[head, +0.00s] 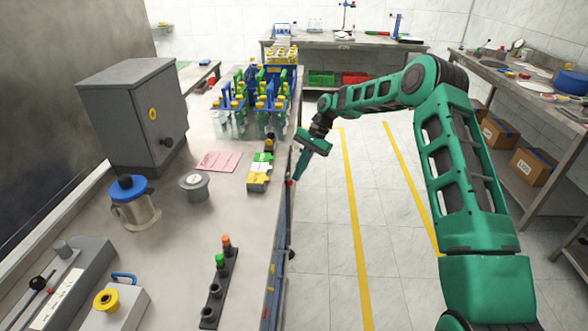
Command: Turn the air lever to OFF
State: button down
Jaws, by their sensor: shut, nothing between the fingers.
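My gripper (301,176) is shut and empty. It points down beside the front edge of the grey bench (225,262), at about its middle. A small red part (289,183) shows on the bench's front side, close to my fingertips. It may belong to the air lever, but it is too small to be sure. I cannot tell whether my fingertips touch it. The lever's position and any OFF marking cannot be read from this view.
A yellow, green and white block (260,172) lies on the bench near my gripper. Bottle crates (233,104) stand further back. A grey cabinet (132,112), a blue-lidded steel pot (133,200) and a dark rack (214,290) are on the left. The floor (325,235) beside the bench is clear.

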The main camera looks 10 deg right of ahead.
jog(key=shift+s+a+f, duration=0.6)
jog(key=shift+s+f, duration=0.15)
jog(key=shift+f, duration=0.15)
dwell(1.4)
jog(key=shift+r, duration=0.8)
